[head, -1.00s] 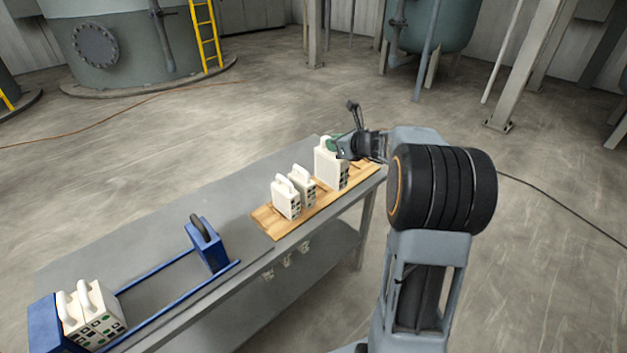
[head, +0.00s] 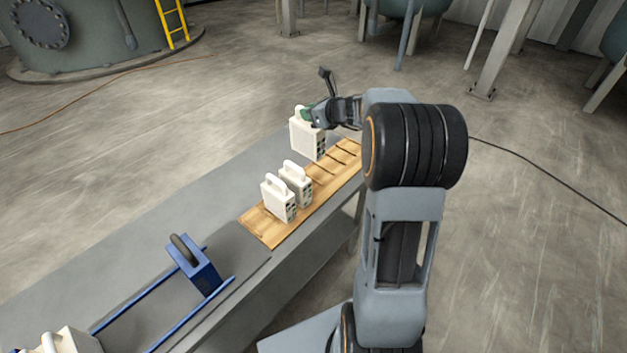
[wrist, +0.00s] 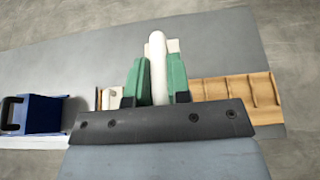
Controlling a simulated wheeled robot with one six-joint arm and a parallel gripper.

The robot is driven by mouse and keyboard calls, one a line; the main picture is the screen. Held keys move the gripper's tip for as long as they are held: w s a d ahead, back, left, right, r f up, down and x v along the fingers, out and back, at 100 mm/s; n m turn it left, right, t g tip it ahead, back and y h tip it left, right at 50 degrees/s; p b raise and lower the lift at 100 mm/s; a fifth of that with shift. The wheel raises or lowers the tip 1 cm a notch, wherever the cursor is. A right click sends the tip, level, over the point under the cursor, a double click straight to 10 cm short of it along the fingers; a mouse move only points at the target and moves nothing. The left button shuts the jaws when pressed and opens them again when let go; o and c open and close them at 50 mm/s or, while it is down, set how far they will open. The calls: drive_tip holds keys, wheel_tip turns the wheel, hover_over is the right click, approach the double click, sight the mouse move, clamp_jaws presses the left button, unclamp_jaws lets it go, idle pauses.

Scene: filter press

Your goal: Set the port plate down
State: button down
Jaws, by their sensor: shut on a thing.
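My gripper (head: 306,114) is shut on the handle of a white port plate (head: 306,138). The plate hangs upright, apparently above the back edge of the wooden rack board (head: 262,233). In the wrist view the green fingers (wrist: 156,80) sit on both sides of the white handle (wrist: 158,66). Most of the held plate is hidden there behind the gripper. Two more white plates stand side by side on the board, a front one (head: 278,200) and one behind it (head: 296,183). The board's far part, with several slots, is bare.
A blue press frame has an end block (head: 193,265) with a dark handle and two blue rails (head: 135,297). White plates (head: 67,343) show at the lower left, cut off by the picture edge. The grey table top (head: 185,200) behind the board is clear.

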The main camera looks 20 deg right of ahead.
drive_tip(key=shift+s+d+f+b, duration=0.1)
drive_tip(key=shift+s+f+b, duration=0.25)
drive_tip(key=shift+f, duration=0.3)
drive_tip(key=b, duration=0.3)
hover_over(312, 156)
drive_tip(key=w+d, duration=0.1)
drive_tip(key=w, duration=0.2)
drive_tip(key=f, duration=0.4)
drive_tip(key=shift+s+f, duration=0.2)
drive_tip(key=shift+f, duration=0.05)
drive_tip(key=shift+f+b, duration=0.4)
drive_tip(key=shift+f, duration=4.9)
drive_tip(key=c, duration=1.1)
unclamp_jaws()
